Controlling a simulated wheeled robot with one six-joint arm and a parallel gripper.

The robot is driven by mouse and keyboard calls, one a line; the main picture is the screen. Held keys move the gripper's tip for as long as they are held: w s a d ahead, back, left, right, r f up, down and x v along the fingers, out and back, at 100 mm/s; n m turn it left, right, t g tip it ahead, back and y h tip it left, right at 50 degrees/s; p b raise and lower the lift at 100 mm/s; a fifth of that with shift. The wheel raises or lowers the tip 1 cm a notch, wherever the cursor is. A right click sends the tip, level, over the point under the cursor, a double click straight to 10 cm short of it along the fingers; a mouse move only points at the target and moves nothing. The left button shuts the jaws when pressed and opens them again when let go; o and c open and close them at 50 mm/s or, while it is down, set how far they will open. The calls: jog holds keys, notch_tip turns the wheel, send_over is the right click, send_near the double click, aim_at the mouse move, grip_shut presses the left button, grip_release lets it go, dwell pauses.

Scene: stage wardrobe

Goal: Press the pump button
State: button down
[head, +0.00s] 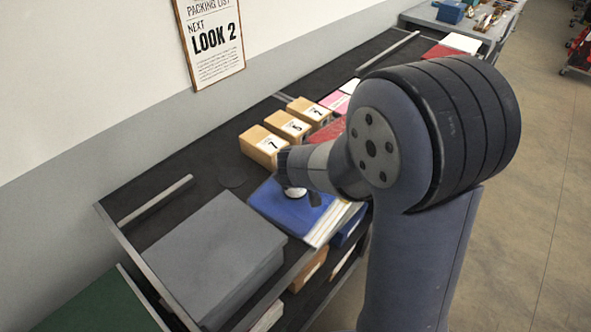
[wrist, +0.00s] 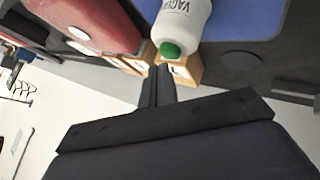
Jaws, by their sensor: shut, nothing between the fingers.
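In the wrist view, a white pump (wrist: 185,20) with lettering beginning "VACU" carries a round green button (wrist: 169,50) on its end. My gripper (wrist: 160,72) is shut and empty, its fingertips close below the green button in the picture. Whether they touch it I cannot tell. In the head view, my gripper (head: 314,198) is over the blue case (head: 265,203). A white part of the pump (head: 296,191) shows there, mostly covered by my wrist, and its green button is hidden.
Wooden boxes with numbered labels (head: 262,143) stand in a row behind the blue case. A large grey box (head: 212,250) is at the front left. A dark red item (wrist: 95,22) lies beside the pump in the wrist view.

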notch_tip(320, 180, up, 6)
jog(key=p, duration=0.4)
jog(key=shift+p, duration=0.35)
